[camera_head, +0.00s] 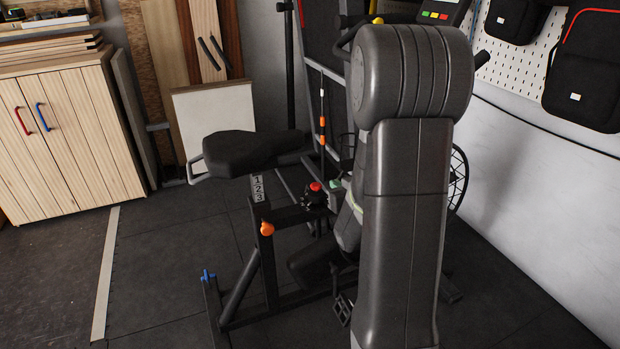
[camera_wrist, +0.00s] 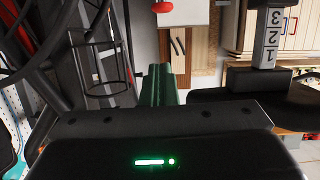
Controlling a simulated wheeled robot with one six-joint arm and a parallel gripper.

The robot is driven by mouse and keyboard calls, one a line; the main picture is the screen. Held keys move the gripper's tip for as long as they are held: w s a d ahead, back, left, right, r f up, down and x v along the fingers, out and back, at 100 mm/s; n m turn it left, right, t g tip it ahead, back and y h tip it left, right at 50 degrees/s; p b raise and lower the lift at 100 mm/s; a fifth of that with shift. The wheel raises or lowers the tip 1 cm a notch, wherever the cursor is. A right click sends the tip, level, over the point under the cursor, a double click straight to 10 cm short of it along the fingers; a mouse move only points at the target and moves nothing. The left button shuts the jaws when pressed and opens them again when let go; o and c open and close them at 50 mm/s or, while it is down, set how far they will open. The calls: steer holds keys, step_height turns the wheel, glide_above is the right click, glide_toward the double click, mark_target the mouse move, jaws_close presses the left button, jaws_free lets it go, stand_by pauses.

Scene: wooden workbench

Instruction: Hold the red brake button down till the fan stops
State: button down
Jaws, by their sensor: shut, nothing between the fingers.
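The red brake button (camera_head: 315,187) sits on a dark mount on the exercise bike's frame, below and right of the saddle. In the wrist view the red button (camera_wrist: 162,7) shows at the top edge, partly cut off. My gripper (camera_head: 335,184) shows its green fingertips just right of the button in the head view. In the wrist view my gripper (camera_wrist: 163,75) has its green fingers together and empty, with a visible gap to the button. The fan's wire cage (camera_head: 459,180) is mostly hidden behind my arm. A round wire cage also shows in the wrist view (camera_wrist: 98,55).
The black saddle (camera_head: 245,148) and its numbered post (camera_head: 258,188) stand left of the button. An orange knob (camera_head: 267,229) is on the frame below. A wooden cabinet (camera_head: 60,140) stands at the left. The dark floor (camera_head: 160,265) at left is clear.

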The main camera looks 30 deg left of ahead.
steer(key=shift+a+r, duration=0.3)
steer(key=shift+a, duration=0.25)
steer(key=b, duration=0.2)
glide_above(316, 186)
steer(key=s+d, duration=0.1)
steer(key=d, duration=0.1)
step_height(316, 186, down, 3)
steer(key=shift+a+f, duration=0.2)
steer(key=shift+f, duration=0.35)
steer(key=shift+a+f, duration=0.15)
steer(key=shift+f, duration=0.35)
steer(key=shift+f+b, duration=0.45)
steer(key=shift+f, duration=0.3)
